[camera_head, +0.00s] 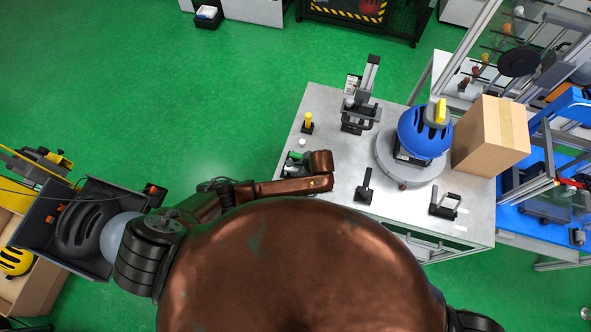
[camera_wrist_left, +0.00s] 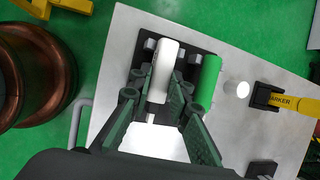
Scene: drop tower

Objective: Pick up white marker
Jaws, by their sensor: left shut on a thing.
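The white marker (camera_wrist_left: 164,62) stands out between the fingers of my left gripper (camera_wrist_left: 160,88) in the left wrist view. The fingers are shut on it from both sides. The marker lies over a black holder (camera_wrist_left: 190,46); I cannot tell whether it still touches the holder. A green marker (camera_wrist_left: 204,82) lies just to the right of the gripper, in the same holder. In the head view my left gripper (camera_head: 295,165) is at the left edge of the grey table (camera_head: 330,220), and my arm hides part of it. My right gripper is not in view.
A yellow marker tool (camera_wrist_left: 292,104) in a black stand and a small white disc (camera_wrist_left: 237,89) are close by on the right. Farther right on the table are a blue helmet (camera_head: 424,135) on a round plate, black stands (camera_head: 366,187) and a cardboard box (camera_head: 488,140).

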